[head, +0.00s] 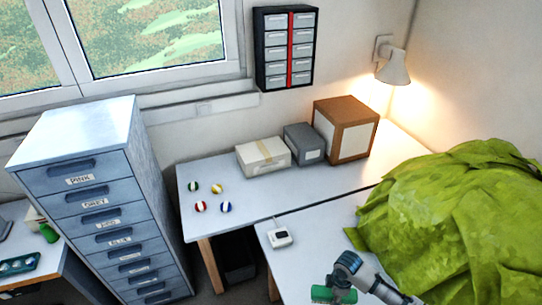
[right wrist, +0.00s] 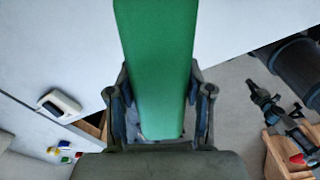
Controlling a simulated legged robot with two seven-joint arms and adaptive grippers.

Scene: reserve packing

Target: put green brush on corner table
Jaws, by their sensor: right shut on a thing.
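My right gripper (head: 338,287) is low in the head view, over the near table. It is shut on the green brush (head: 322,294). In the right wrist view the brush (right wrist: 158,60) is a long flat green piece between the two fingers (right wrist: 160,125); its top end runs out of view.
A white box (head: 263,156), a grey box (head: 304,144) and a brown box (head: 345,130) line the wall. Several coloured balls (head: 200,207) lie at the left. A white device (head: 280,236) and a green cloth heap (head: 450,215) are on the near table. A drawer cabinet (head: 100,180) stands left.

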